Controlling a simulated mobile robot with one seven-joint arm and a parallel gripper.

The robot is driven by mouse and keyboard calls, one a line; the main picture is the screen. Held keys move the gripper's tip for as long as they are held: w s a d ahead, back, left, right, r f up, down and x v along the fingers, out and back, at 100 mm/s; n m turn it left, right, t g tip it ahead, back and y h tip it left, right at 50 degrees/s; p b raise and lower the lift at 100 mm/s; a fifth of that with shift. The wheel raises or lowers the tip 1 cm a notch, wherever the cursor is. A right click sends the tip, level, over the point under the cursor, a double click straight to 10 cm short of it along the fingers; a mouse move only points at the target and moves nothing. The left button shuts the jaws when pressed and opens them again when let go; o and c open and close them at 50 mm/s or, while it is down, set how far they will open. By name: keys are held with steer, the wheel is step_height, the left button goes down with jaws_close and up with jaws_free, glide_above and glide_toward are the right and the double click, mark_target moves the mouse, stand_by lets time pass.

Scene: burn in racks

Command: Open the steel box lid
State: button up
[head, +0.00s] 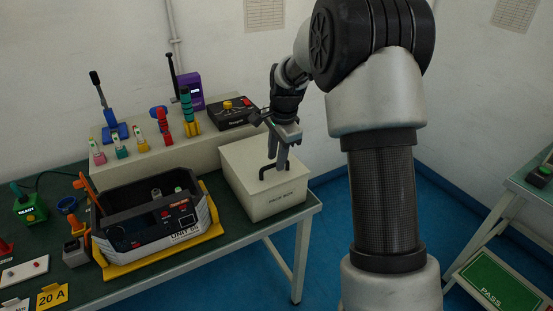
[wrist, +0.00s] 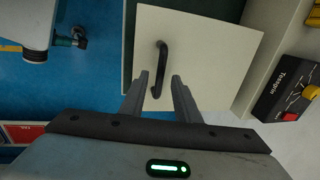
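In the wrist view the lid (wrist: 215,55) fills the middle, with the handle (wrist: 162,62) upright in the picture. My gripper (head: 279,164) points down at the lid, close by the handle. In the wrist view my gripper (wrist: 159,77) is open, with the handle's lower part between its fingers. I cannot tell whether the fingers touch it.
A black unit with a red button (head: 234,113) stands on a raised cream shelf (head: 205,150) behind the box. A black-and-grey open unit (head: 150,235) sits in a yellow tray left of the box. Blue floor lies to the right, before a second bench (head: 530,190).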

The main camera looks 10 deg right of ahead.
steer(key=shift+f, duration=0.4)
jaws_close()
